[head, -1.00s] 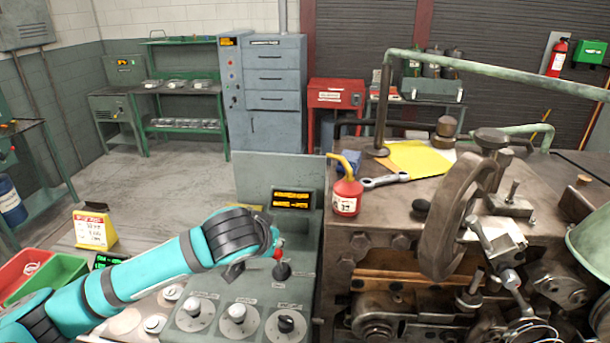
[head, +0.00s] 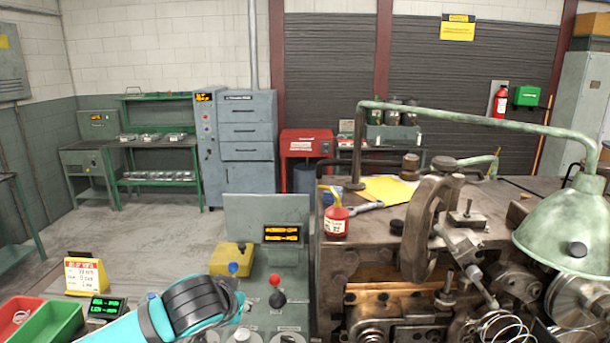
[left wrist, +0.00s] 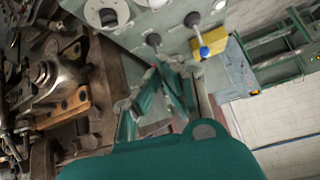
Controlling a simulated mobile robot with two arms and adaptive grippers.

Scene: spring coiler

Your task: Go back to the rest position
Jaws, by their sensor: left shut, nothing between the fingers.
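My left arm (head: 185,310) enters the head view at the bottom, turquoise with black bands, low over the near part of the grey-green control panel (head: 262,205). Its fingers are not clear there. In the left wrist view my left gripper (left wrist: 160,85) shows green fingers, shut and empty, with the panel's knobs and levers beyond. Whether it touches the panel is hard to tell. A red-knobbed lever (head: 275,281) and a blue-knobbed lever (head: 233,268) stand on the panel beside the arm. My right gripper is not in view.
The coiling machine (head: 335,255) fills the right, with a red oil can (head: 336,220), wrench (head: 366,208) and green lamp (head: 570,230). A red bin (head: 14,312), green bin (head: 50,322) and yellow sign (head: 86,275) are at left. Floor behind is clear.

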